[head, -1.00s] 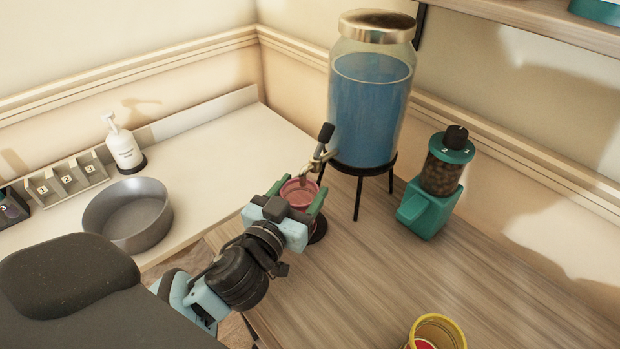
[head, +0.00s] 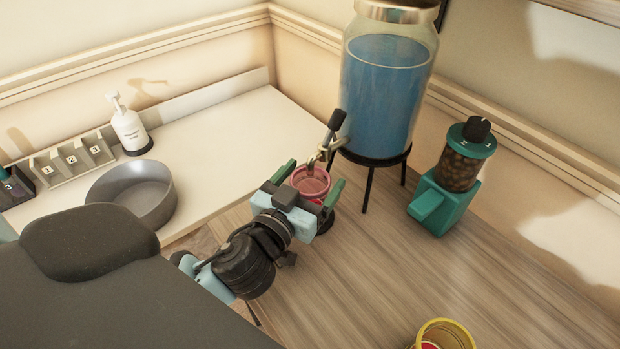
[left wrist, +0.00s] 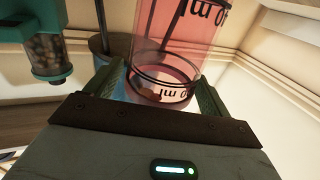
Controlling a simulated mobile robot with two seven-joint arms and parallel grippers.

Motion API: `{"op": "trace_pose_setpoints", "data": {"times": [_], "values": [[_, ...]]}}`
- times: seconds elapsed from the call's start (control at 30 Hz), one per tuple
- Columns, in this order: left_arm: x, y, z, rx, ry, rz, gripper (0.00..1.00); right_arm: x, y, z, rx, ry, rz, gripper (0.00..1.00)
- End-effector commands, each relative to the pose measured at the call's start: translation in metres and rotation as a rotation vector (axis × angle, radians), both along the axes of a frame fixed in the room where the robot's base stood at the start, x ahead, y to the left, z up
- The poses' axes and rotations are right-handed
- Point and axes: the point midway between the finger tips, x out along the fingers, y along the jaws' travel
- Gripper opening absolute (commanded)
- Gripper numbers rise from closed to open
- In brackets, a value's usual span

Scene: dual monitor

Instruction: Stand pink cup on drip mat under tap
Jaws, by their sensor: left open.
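The pink cup (head: 311,181) is see-through and stands upright under the tap (head: 327,147) of the blue-filled drinks jar. The dark round drip mat (head: 325,226) shows below and beside the cup, partly hidden by my gripper; the cup appears to stand on it. My left gripper (head: 315,173) is open, with one green finger on each side of the cup. In the left wrist view the cup (left wrist: 165,45) with its "ml" marking shows between the open fingers of the left gripper (left wrist: 160,75). My right gripper is not in view.
The water jar (head: 385,95) stands on a black legged stand (head: 369,190) just behind the cup. A teal coffee-bean grinder (head: 452,180) is to the right, and a yellow-rimmed cup (head: 445,332) at the front. A grey bowl (head: 130,195) is on the left counter. The wooden table's middle is clear.

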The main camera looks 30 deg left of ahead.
Motion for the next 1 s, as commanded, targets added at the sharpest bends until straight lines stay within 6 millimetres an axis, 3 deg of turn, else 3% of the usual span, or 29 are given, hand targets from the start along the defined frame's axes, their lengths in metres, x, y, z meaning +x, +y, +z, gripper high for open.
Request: {"op": "trace_pose_setpoints", "data": {"times": [0.17, 0.57, 1.0], "values": [[-0.001, 0.000, 0.005, 0.001, -0.002, 0.000, 0.82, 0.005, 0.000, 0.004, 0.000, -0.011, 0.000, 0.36], [-0.064, -0.004, 0.001, -0.003, 0.004, 0.000, 0.82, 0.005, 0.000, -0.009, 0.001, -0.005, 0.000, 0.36], [-0.108, -0.006, 0.005, -0.004, -0.002, 0.003, 0.82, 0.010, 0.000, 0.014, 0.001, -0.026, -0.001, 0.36]]}}
